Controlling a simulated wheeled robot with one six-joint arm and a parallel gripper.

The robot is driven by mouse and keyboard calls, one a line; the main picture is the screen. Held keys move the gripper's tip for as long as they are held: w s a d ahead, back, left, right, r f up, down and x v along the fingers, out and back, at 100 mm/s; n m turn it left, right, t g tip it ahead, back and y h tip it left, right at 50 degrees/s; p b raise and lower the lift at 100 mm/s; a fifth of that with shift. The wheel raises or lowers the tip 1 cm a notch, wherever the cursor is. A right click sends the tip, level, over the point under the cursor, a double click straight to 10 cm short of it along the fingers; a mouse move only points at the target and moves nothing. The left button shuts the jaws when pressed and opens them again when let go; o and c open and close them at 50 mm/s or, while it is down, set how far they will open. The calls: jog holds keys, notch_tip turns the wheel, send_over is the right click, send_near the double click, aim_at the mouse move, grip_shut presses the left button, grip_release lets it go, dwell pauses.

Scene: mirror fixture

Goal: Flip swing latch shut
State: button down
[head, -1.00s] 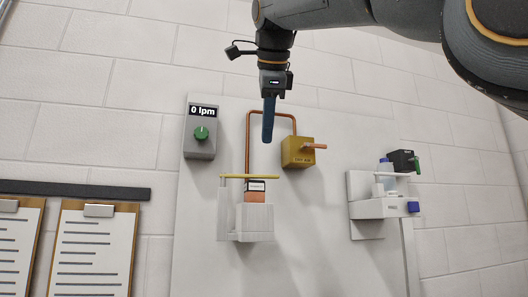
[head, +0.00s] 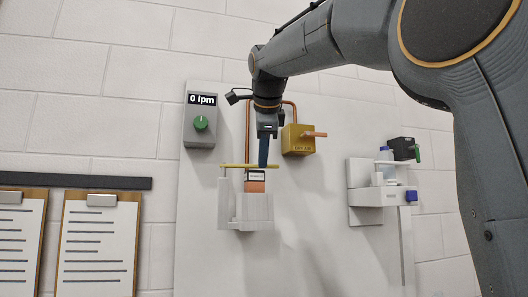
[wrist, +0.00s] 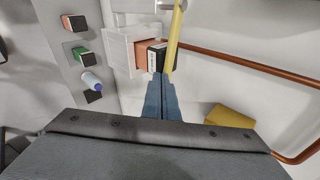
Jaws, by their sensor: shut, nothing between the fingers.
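A thin yellow bar (head: 240,165), which looks like the swing latch, lies roughly level across the top of a white holder (head: 256,212) on the wall panel. An orange block with a dark, labelled top (head: 254,187) sits in the holder under the bar. My gripper (head: 263,165) points down with its blue fingers together and empty. Its tips are at the bar's right part in the head view; I cannot tell whether they touch it. In the wrist view the fingertips (wrist: 158,76) are close beside the yellow bar (wrist: 176,35) and the block (wrist: 152,55).
A copper pipe (head: 247,122) runs behind my gripper to a yellow box (head: 298,139) with a copper stub. A grey dial box (head: 200,130) reads 0 lpm. A white bracket (head: 368,190) with a bottle is at right. Clipboards (head: 95,245) hang at left. Bare panel lies below the yellow box.

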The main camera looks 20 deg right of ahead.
jog(key=shift+w+d, duration=0.3)
jog(key=shift+w, duration=0.2)
dwell(0.3)
